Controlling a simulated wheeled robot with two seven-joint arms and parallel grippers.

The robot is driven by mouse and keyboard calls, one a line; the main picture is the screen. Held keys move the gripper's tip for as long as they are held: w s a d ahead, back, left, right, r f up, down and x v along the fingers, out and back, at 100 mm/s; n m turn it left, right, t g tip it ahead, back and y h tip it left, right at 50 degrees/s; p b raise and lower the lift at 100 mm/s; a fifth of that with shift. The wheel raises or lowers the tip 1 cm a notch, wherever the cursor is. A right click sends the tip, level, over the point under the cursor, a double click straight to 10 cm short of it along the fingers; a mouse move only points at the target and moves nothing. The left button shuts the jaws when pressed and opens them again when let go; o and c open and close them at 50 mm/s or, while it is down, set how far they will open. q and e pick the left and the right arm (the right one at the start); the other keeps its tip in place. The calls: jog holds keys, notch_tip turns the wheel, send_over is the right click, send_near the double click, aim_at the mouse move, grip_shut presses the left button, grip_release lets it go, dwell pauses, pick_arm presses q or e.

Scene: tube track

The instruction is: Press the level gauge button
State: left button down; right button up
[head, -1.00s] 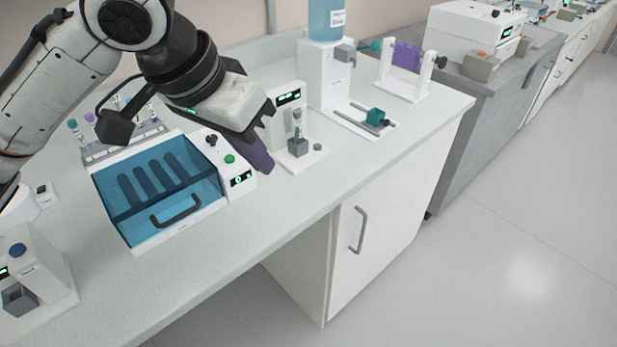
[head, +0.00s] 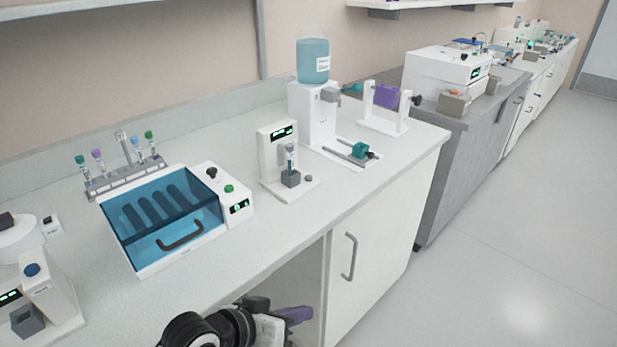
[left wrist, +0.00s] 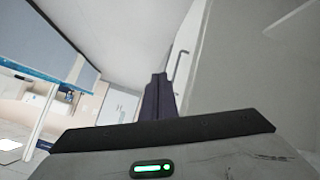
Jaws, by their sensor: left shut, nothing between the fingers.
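A white upright device with a green-lit display, which looks like the level gauge (head: 271,148), stands on the bench in the head view. A tube (head: 291,158) stands upright in its grey block. A small round grey button (head: 309,178) sits on its base plate, right of the block. No label confirms that this is the gauge. My left gripper (head: 300,315), with dark purple fingers, is low in front of the bench, well below and apart from the gauge. Its fingers also show closed together in the left wrist view (left wrist: 159,92), with nothing between them. My right gripper is not seen.
A blue-lidded box (head: 165,222) and a tube rack (head: 125,178) are left of the gauge. A water dispenser (head: 312,100) stands behind it to the right. Another device with a blue button (head: 32,270) is at lower left. The cabinet (head: 365,240) is below.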

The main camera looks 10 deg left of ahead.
pick_arm(q)
jog(key=s+a+f+y, duration=0.2)
jog(key=s+a+f, duration=0.3)
jog(key=s+f, duration=0.3)
jog(key=s+a+f+y, duration=0.2)
jog(key=s+a+f, duration=0.2)
jog(key=s+f, duration=0.4)
jog(key=shift+s+a, duration=0.35)
jog(key=shift+s, duration=0.5)
